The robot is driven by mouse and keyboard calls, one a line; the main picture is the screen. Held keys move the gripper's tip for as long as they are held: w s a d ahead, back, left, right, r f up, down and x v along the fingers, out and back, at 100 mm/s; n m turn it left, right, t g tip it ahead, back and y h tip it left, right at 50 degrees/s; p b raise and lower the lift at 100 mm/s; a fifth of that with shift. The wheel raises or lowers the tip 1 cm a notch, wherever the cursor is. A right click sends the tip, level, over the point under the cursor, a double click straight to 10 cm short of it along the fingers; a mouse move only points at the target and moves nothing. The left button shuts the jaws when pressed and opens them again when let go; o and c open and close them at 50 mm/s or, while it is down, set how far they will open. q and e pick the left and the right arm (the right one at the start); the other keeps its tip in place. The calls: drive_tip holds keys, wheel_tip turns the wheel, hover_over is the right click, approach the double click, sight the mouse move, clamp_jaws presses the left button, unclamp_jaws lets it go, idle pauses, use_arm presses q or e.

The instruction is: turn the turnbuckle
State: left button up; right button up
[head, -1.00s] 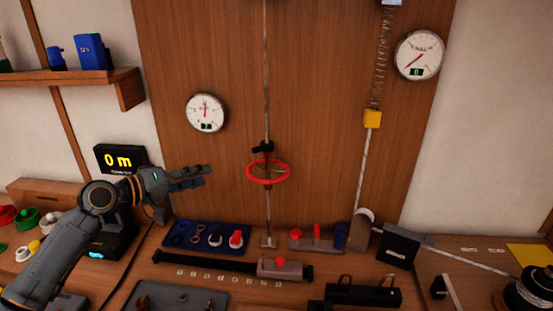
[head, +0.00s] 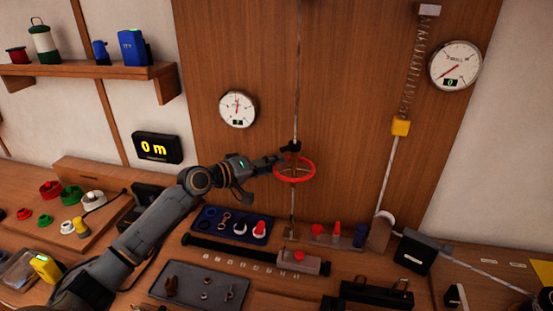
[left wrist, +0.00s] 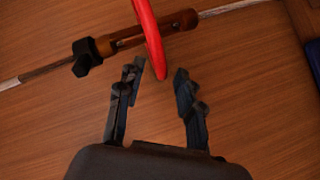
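The turnbuckle hangs on a vertical rod in front of the wood panel, with a red ring handwheel (head: 296,181) around it and a black fitting (head: 290,147) above. My left gripper (head: 276,164) is at the left side of the red ring. In the left wrist view, my left gripper (left wrist: 158,73) is open, and the edge of the red ring (left wrist: 148,35) reaches between its fingertips. Contact cannot be told. The turnbuckle's brown body (left wrist: 128,38) and black fitting (left wrist: 92,52) lie beyond the fingertips. My right gripper is not in view.
A round gauge (head: 238,109) is on the panel at the left. A spring (head: 412,75) with a yellow block (head: 400,126) hangs at the right beside another gauge (head: 456,65). Below are a blue tray (head: 207,222) and a grey tray (head: 236,288) on the bench.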

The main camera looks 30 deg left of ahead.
use_arm(q)
drive_tip(key=shift+x, duration=0.95)
drive_tip(key=shift+s, duration=0.1)
drive_tip(key=shift+c, duration=0.2)
drive_tip(key=c, duration=0.7)
drive_tip(key=shift+f, duration=0.1)
clamp_jaws()
